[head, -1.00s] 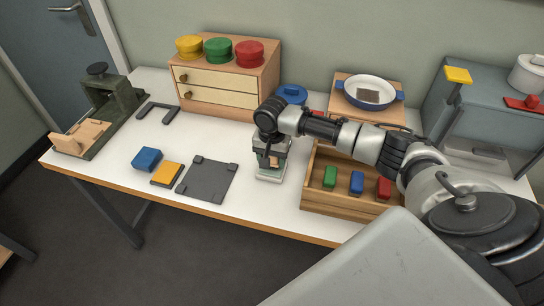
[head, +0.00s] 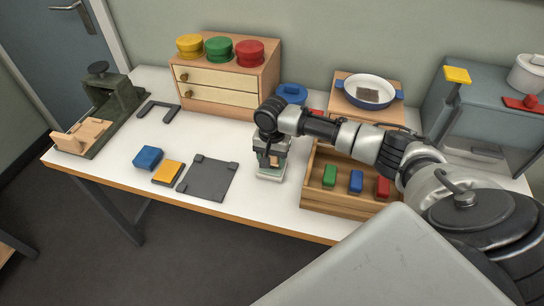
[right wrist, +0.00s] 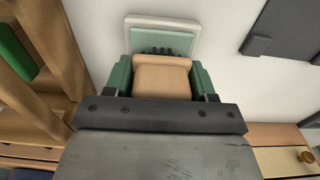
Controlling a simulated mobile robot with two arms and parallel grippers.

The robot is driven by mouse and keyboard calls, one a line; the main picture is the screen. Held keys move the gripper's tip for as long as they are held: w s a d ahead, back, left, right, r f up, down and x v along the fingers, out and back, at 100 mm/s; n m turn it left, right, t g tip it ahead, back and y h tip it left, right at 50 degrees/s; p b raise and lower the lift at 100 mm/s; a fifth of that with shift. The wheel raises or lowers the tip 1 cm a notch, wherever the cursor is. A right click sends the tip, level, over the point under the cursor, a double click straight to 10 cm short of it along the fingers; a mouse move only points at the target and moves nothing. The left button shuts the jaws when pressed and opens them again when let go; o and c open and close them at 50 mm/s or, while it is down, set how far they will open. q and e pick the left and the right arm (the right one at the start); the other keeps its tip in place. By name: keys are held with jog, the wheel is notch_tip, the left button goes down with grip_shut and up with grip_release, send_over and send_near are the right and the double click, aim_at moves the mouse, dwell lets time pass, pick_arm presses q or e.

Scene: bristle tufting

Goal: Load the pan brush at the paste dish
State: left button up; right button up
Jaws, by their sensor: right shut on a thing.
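The pan brush (right wrist: 162,78) is a light wooden block with dark bristles. My right gripper (head: 273,160) is shut on it, and its green finger pads press on both sides of the block in the right wrist view. The paste dish (right wrist: 160,24) is a pale square dish with light green paste, just beyond the bristles in that view. In the head view the dish (head: 269,177) lies on the table under the right gripper. The bristles are at or over the paste; I cannot tell whether they touch it. My left gripper is not in view.
A wooden crate (head: 318,203) with green, blue and red blocks stands right of the dish. A dark grey mat (head: 207,180) lies to its left. Behind are a drawer cabinet (head: 214,91) and a white pan with blue handles (head: 367,91). The table's front edge is close.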

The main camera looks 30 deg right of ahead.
jog(key=shift+s+f, duration=0.1)
jog(key=shift+f, duration=0.5)
dwell(0.9)
jog(key=shift+r, duration=0.1)
notch_tip(320, 180, up, 7)
jog(key=p, duration=0.9)
dwell(0.5)
